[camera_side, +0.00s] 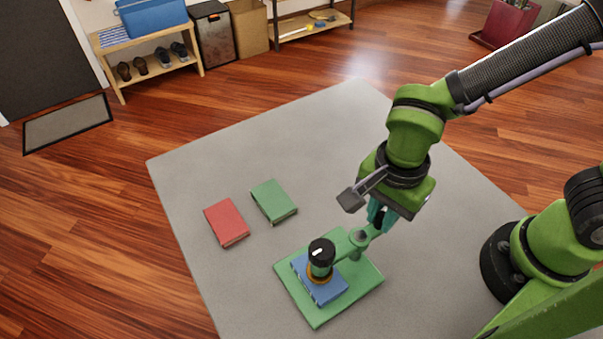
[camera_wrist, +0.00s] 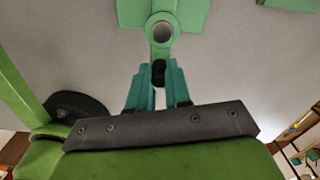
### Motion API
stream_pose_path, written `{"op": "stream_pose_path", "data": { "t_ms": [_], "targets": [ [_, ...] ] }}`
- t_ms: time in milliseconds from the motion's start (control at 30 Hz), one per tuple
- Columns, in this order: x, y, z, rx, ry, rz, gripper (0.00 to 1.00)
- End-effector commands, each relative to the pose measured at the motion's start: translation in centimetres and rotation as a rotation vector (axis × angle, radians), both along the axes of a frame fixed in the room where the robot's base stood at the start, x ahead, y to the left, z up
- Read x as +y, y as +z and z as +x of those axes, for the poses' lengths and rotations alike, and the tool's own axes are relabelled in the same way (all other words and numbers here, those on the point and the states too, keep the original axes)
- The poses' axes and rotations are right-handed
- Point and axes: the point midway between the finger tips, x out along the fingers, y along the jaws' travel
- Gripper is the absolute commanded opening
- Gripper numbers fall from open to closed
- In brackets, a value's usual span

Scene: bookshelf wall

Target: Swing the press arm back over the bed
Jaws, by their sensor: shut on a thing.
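The green press bed (camera_side: 365,292) lies on the grey table, with a blue book (camera_side: 327,290) on it. The green press arm (camera_side: 343,246) reaches over the bed from its pivot post (camera_side: 359,239). Its black-topped head (camera_side: 321,250), with an orange ring below, is above the blue book; I cannot tell whether it touches. My gripper (camera_side: 378,219) is at the arm's tail on the other side of the pivot. In the wrist view, my teal fingers (camera_wrist: 158,80) are shut on the dark handle (camera_wrist: 158,69), just below the round pivot top (camera_wrist: 161,33).
A red book (camera_side: 226,222) and a green book (camera_side: 273,201) lie flat on the grey table (camera_side: 300,140), left of and behind the bed. The table's far part is clear. A shoe bench (camera_side: 150,70) and shelf stand on the floor beyond.

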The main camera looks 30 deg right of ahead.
Motion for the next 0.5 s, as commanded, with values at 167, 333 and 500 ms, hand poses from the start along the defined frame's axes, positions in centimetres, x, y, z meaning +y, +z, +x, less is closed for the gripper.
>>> {"op": "stream_pose_path", "data": {
  "t_ms": [167,333,500],
  "targets": [
    [0.12,0.16,0.08,-0.002,-0.006,0.005,0.23],
    [0.07,0.10,0.04,-0.001,-0.003,0.003,0.44],
    [0.05,0.06,0.02,0.000,-0.002,0.002,0.44]
  ]
}}
